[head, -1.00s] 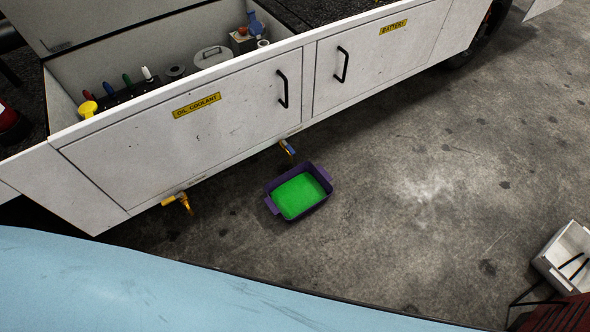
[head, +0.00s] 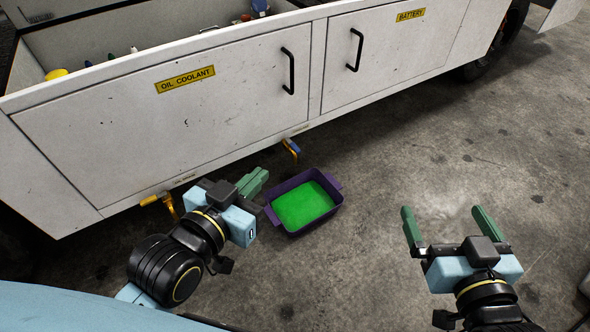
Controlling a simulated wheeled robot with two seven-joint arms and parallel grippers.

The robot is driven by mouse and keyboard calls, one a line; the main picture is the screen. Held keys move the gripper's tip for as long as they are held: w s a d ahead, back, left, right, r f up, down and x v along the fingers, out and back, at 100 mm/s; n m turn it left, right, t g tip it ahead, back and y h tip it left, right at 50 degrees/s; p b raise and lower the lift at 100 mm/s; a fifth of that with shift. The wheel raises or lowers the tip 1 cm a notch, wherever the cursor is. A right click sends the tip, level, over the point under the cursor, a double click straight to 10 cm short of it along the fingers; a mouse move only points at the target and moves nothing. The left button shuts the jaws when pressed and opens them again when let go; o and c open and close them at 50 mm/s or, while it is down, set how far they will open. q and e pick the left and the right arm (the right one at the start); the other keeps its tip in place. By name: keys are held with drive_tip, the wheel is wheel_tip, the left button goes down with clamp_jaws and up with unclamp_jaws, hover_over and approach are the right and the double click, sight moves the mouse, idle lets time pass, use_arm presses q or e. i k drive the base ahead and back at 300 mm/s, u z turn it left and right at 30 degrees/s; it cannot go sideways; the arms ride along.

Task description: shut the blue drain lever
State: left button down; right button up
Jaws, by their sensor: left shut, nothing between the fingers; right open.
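The blue drain lever (head: 294,147) sits on a small brass valve under the lower edge of the white cabinet, right of centre of the oil coolant door. A purple pan (head: 338,206) of green liquid stands on the floor just below it. My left gripper (head: 258,180) is shut and empty, left of the pan and lower left of the lever, apart from the lever in the picture. My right gripper (head: 446,226) is open and empty over the floor, right of the pan.
A yellow-handled valve (head: 160,200) hangs under the cabinet at left, partly behind my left arm. The oil coolant door (head: 180,115) and battery door (head: 385,60) are shut, each with a black handle. The floor (head: 420,170) right of the pan is clear.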

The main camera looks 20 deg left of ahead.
sight(293, 145)
drive_tip(key=u, duration=0.35)
drive_tip(key=i, duration=1.15)
drive_tip(key=z, duration=0.8)
